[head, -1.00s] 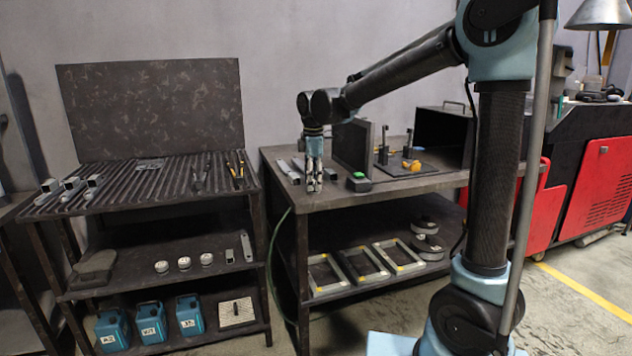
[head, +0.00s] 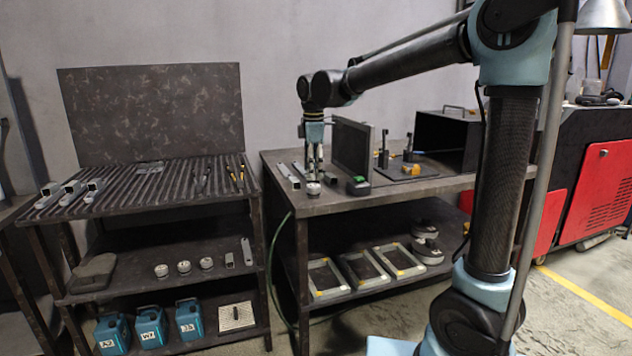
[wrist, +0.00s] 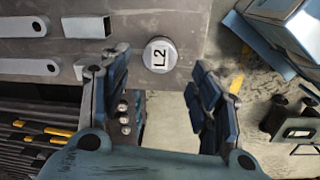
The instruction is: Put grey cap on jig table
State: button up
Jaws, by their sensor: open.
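The grey cap (head: 313,188) is a small round piece standing on the jig table (head: 345,198), near its front left edge. In the wrist view the cap (wrist: 160,55) shows a white top marked "L2", close to the edge of the tabletop. My gripper (head: 314,176) is above the cap, its fingers pointing down. In the wrist view the gripper (wrist: 158,88) has its fingers spread wide, with nothing between them, and the cap lies beyond the fingertips.
Metal brackets (head: 289,176) lie left of the cap. An upright dark plate (head: 352,148) and a small black block with a green top (head: 358,186) stand to its right. The left rack's middle shelf holds several round caps (head: 184,267).

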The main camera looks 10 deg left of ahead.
aim_at(314, 186)
notch_tip(314, 186, up, 6)
jog(key=shift+s+d+r, duration=0.15)
jog(key=shift+s, duration=0.05)
jog(key=s+d+f+m, duration=0.2)
jog(key=d+f+m, duration=0.1)
jog(key=d, duration=0.6)
jog(key=s+d+f+m, duration=0.2)
jog(key=d+m, duration=0.2)
jog(key=d, duration=0.4)
jog(key=s+d+f+m, duration=0.3)
jog(key=d, duration=0.6)
jog(key=s+d+f+m+t, duration=0.1)
jog(key=s+d+f+m, duration=1)
jog(key=s+d+f, duration=0.3)
notch_tip(314, 186, down, 4)
jog(key=shift+s+d+r+m, duration=0.1)
jog(key=shift+s+d+m, duration=0.3)
jog(key=shift+s, duration=0.05)
jog(key=shift+o, duration=0.3)
